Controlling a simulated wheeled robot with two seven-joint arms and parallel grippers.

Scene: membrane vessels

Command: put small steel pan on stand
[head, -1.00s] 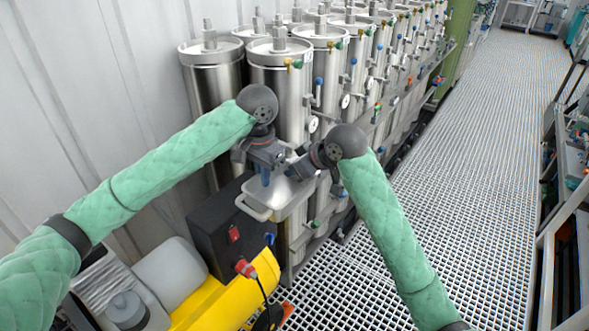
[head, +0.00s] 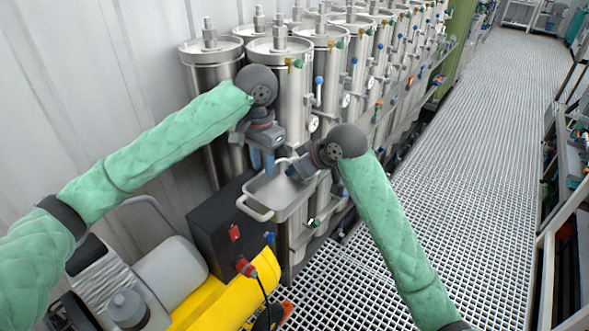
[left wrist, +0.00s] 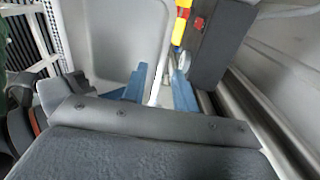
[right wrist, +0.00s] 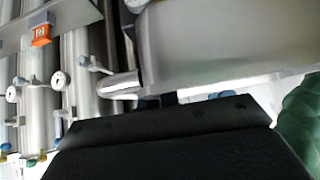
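The small steel pan (head: 278,197) is a shallow rectangular tray with a loop handle at each end. It sits level beside the black box, above a steel upright; what carries it is hidden. My left gripper (head: 262,168) points down over its rear left edge, with blue fingers apart. In the left wrist view the pan's pale rim (left wrist: 160,72) runs between those fingers (left wrist: 158,92), and nothing looks clamped. My right gripper (head: 293,172) is at the far handle. In the right wrist view the handle (right wrist: 120,85) reaches the dark fingertips (right wrist: 158,102), whose closure is unclear.
Tall steel vessels (head: 280,80) with valves and gauges stand close behind the pan. A black box (head: 222,225) with a red plug and a yellow cylinder (head: 235,292) are at its left and front. A grated floor (head: 470,160) lies open to the right.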

